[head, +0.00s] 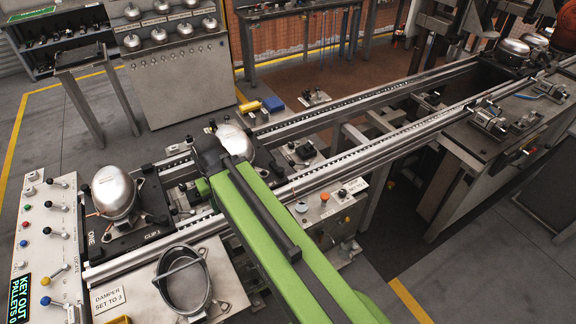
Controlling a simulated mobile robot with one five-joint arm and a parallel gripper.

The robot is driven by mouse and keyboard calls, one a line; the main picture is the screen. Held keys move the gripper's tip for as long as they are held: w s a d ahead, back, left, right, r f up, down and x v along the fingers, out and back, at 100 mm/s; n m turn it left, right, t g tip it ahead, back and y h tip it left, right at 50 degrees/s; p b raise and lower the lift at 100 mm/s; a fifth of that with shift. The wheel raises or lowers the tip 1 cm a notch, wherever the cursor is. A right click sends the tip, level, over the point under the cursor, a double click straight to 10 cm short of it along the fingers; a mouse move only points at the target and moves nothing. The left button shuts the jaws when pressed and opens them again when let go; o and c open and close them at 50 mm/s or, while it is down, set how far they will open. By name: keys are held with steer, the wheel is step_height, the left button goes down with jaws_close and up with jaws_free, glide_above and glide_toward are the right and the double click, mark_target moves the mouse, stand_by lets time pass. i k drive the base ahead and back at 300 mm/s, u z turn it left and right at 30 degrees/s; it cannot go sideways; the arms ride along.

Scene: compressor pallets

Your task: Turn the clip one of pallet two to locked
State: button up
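A silver compressor (236,141) sits on the conveyor behind the end of my green arm. Its pallet is mostly covered by the arm, and I cannot read a label on it. Clip one of pallet two cannot be made out, so its position does not show. My arm reaches in from the lower right and ends in a dark wrist beside this compressor. My gripper's fingers are hidden behind the arm. To the left, a black pallet marked ONE (125,238) carries another silver compressor (114,192) and has the lettering CLIP 1.
A control panel (40,225) with knobs, levers and a display stands at the left. Conveyor rails (370,148) run to the upper right. A small box with an orange button (325,198) stands right of my arm.

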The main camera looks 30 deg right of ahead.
mark_target(280, 171)
steer(key=k, duration=0.55)
steer(key=z, duration=0.55)
steer(key=i, duration=1)
steer(key=z, duration=0.45)
steer(key=k, duration=0.95)
steer(key=u, duration=0.3)
steer(key=i, duration=0.45)
steer(key=z, duration=0.05)
